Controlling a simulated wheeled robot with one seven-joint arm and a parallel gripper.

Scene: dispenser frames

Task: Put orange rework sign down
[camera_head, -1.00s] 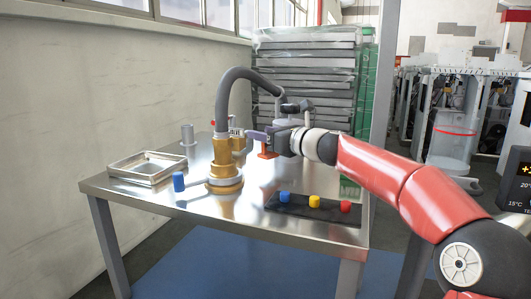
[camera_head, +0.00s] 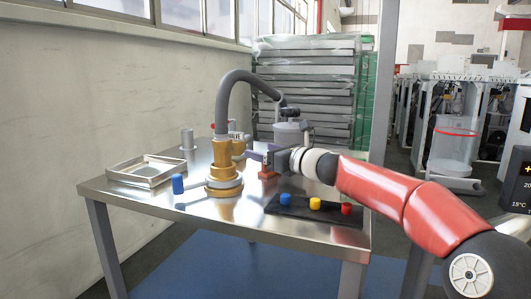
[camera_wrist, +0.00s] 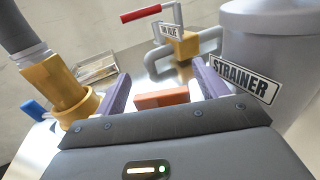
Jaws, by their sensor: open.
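The orange rework sign (camera_head: 268,174) shows as a small orange block low at my gripper, by the metal table's surface. In the wrist view the orange block (camera_wrist: 162,98) lies between my two purple fingers, with gaps at its sides. No writing on it can be read. My gripper (camera_head: 256,153) is open, low over the table behind the black button strip and right of the brass valve fitting. In the wrist view my gripper (camera_wrist: 160,72) has its fingers spread. My fingers hide part of the sign in the head view.
The brass fitting (camera_head: 223,168) with a grey hose stands close left. A grey strainer canister (camera_wrist: 265,50) stands close right in the wrist view, with a red-handled valve (camera_wrist: 178,45) beyond. A black strip (camera_head: 315,209) with coloured buttons lies in front. A metal tray (camera_head: 146,172) is left.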

